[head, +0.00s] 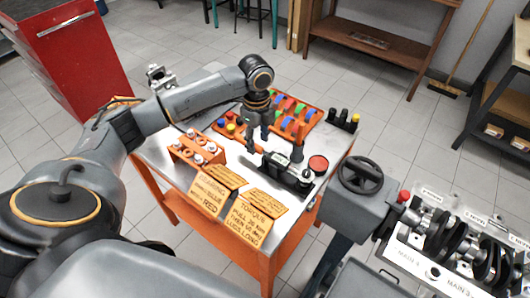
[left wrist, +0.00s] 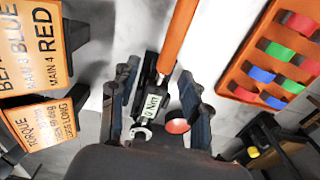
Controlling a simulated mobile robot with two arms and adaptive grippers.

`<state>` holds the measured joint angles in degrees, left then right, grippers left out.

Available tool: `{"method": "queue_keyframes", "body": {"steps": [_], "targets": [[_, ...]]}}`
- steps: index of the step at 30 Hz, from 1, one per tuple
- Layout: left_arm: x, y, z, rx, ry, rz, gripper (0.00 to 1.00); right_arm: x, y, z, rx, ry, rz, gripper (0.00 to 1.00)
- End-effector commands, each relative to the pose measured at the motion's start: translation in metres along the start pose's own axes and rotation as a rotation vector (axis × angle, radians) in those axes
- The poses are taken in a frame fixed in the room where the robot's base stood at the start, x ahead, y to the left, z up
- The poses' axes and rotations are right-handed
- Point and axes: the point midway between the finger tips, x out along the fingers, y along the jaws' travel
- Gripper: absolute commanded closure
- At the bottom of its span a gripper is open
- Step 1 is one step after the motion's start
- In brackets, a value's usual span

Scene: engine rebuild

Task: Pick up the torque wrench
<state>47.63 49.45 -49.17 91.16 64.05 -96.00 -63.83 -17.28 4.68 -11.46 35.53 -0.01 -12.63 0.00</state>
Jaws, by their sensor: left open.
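The torque wrench has an orange handle (head: 298,143) and a dark body with a small pale display (head: 281,158), at the right part of the metal-topped table. In the left wrist view its orange handle (left wrist: 180,38) runs up, with a display reading Nm (left wrist: 152,105) and a metal open end below. My left gripper (head: 258,143) points down over the table beside the wrench. Its open fingers (left wrist: 158,98) show on either side of the wrench's dark body in the left wrist view. I cannot tell the exact height gap. My right gripper is not in view.
An orange tray (head: 298,104) of coloured shells lies behind. An orange rack (head: 183,158) of pistons and two instruction cards (head: 250,222) lie nearer. A round red-topped item (head: 318,164) is right of the wrench. A crankshaft in an engine block (head: 470,250) stands right.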

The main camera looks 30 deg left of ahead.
Motion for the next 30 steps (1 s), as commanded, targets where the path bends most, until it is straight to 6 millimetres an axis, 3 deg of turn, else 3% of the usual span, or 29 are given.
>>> {"method": "queue_keyframes", "body": {"steps": [5, 13, 22, 29, 30], "targets": [[0.012, -0.002, 0.000, -0.001, -0.001, 0.002, 0.53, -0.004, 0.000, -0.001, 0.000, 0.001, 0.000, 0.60], [0.050, -0.007, 0.001, 0.000, -0.001, 0.002, 0.53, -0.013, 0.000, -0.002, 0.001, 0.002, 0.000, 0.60], [0.056, -0.007, 0.001, 0.001, -0.001, -0.001, 0.53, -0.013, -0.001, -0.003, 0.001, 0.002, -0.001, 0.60], [0.055, -0.007, 0.001, 0.000, -0.002, -0.001, 1.00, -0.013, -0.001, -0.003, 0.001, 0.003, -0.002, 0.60], [0.055, -0.007, 0.001, 0.000, -0.002, -0.001, 1.00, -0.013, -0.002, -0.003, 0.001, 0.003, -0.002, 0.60]]}}
